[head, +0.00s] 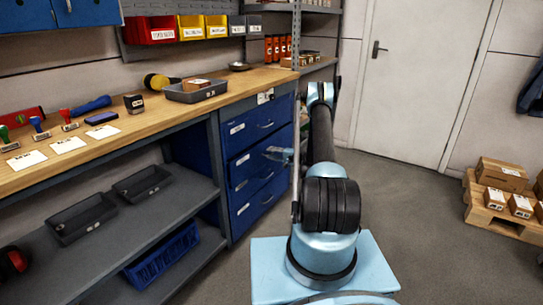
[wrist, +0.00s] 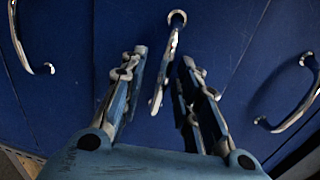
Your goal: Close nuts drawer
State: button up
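A blue drawer cabinet (head: 233,142) with several stacked drawers stands under the right end of the workbench in the head view. Its white labels are too small to read, so I cannot tell which drawer is the nuts drawer. No drawer clearly stands out from the cabinet front. I cannot tell whether either finger touches the handle.
Two more handles show in the wrist view, left (wrist: 28,50) and right (wrist: 295,105). The wooden benchtop (head: 150,125) holds stamps, cards and a grey tray (head: 197,91). A pallet with boxes (head: 500,200) stands at right. The floor (head: 410,190) between is clear.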

grip_shut()
jog(key=shift+x, duration=1.3)
grip_release()
jog(key=shift+r, duration=0.1)
jog(key=shift+d, duration=0.1)
jog(key=v, duration=1.2)
jog(key=shift+w, duration=0.1)
